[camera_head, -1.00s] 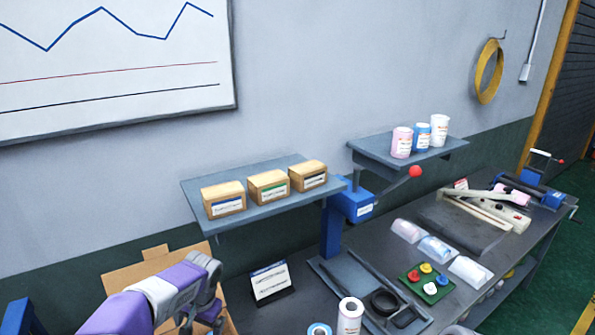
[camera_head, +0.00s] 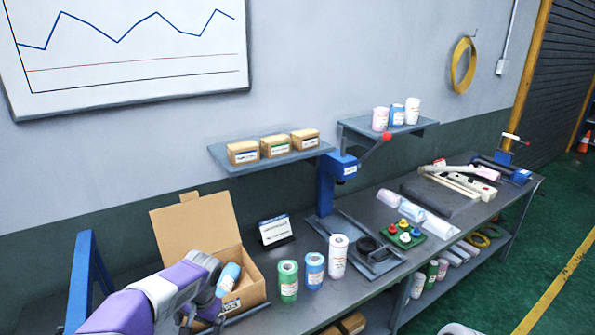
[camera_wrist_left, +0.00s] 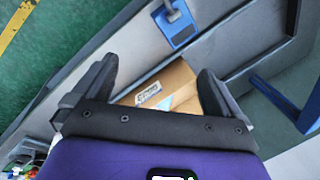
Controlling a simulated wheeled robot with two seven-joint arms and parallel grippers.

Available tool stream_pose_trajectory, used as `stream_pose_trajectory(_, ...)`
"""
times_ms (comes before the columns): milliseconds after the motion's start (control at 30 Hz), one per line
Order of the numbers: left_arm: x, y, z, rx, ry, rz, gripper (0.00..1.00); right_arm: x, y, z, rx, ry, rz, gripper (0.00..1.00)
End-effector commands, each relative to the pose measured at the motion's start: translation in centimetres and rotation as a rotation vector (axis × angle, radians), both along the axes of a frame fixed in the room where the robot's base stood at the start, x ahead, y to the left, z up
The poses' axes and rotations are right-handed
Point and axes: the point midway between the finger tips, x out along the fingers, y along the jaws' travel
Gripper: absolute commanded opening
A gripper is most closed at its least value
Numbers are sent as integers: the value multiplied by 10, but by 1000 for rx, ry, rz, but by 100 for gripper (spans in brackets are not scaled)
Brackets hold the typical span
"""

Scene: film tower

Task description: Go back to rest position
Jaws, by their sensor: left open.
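My left arm, purple and white, comes in from the lower left of the head view. Its left gripper (camera_head: 203,322) is low at the picture's bottom, in front of the open cardboard box (camera_head: 252,293). In the left wrist view the two dark fingers are spread apart with nothing between them, so the gripper (camera_wrist_left: 158,70) is open and empty. Part of a cardboard box (camera_wrist_left: 178,80) with a label shows beyond the fingers. A blue roll (camera_head: 229,277) leans in the box, partly hidden by my wrist.
The bench holds a green roll (camera_head: 288,281), a blue roll (camera_head: 314,270), a white roll (camera_head: 338,256) and a sign (camera_head: 275,230). A blue press (camera_head: 327,185) stands behind. Small boxes sit on a wall shelf (camera_head: 225,158). A blue frame (camera_head: 80,280) stands left.

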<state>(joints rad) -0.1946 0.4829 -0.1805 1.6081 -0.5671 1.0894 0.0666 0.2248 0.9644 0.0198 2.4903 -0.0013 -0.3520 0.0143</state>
Motion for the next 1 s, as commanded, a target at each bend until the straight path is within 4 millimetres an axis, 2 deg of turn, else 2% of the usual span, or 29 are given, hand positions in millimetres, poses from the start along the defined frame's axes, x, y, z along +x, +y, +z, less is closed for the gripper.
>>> stream_pose_trajectory(33,-2,-5,-19,-20,11,-7,100,0,0,-4,0,1,0,51)
stream_pose_trajectory(267,-14,-30,-92,-129,29,-23,100,0,0,-17,0,-1,0,51)
stream_pose_trajectory(467,-40,-60,-172,-258,49,-5,100,0,0,-33,0,1,0,51)
stream_pose_trajectory(567,-66,-80,-227,-348,64,33,100,-1,0,-45,0,1,0,51)
stream_pose_trajectory(600,-81,-90,-251,-389,70,59,100,-1,0,-51,0,1,0,51)
stream_pose_trajectory(733,-135,-120,-322,-510,76,178,100,0,0,-72,0,0,0,51)
stream_pose_trajectory(833,-174,-135,-358,-567,72,280,100,0,0,-84,0,0,0,51)
stream_pose_trajectory(900,-197,-142,-374,-586,67,344,100,0,0,-91,0,0,0,51)
stream_pose_trajectory(1000,-220,-147,-388,-597,58,412,100,0,0,-97,0,1,0,51)
